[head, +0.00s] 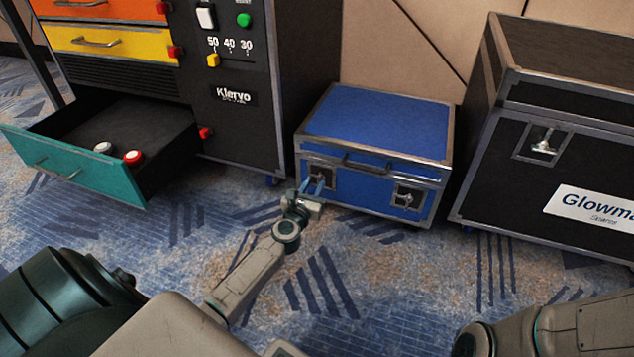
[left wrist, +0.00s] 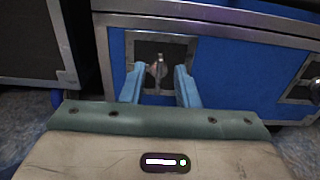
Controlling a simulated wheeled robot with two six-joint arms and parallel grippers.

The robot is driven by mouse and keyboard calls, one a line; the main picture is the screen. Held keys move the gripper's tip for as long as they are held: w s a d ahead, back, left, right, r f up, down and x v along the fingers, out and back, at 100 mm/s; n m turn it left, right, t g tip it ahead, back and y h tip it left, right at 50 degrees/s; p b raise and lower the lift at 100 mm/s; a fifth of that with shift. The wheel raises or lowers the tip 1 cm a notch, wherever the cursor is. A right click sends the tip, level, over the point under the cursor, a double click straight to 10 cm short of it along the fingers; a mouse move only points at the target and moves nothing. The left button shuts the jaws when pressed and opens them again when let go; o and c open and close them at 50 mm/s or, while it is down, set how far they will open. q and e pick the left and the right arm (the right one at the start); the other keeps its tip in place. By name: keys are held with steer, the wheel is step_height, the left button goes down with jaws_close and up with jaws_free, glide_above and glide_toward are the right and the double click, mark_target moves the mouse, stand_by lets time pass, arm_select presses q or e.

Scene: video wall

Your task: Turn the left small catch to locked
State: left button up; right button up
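The small blue case (head: 375,125) stands on the carpet with two catches on its front, below the handle. The left small catch (head: 321,177) is partly hidden behind my left gripper (head: 313,186). In the left wrist view this catch (left wrist: 158,70) is a metal wing in a dark recessed plate, with the wing standing about upright. My left gripper (left wrist: 158,88) is open, its two blue fingers on either side of the wing with gaps visible. Whether they touch it cannot be told. The right small catch (head: 408,197) is clear. My right gripper is not in view.
A black cabinet (head: 240,140) stands left of the case, its teal drawer (head: 80,175) pulled out with a white and a red button-like piece inside. A large black case (head: 520,160) stands close on the right. Carpet in front is free.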

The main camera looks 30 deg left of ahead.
mark_target(318, 178)
arm_select(q)
steer(key=shift+b+x, duration=0.3)
steer(key=shift+x, duration=1.35)
jaws_close()
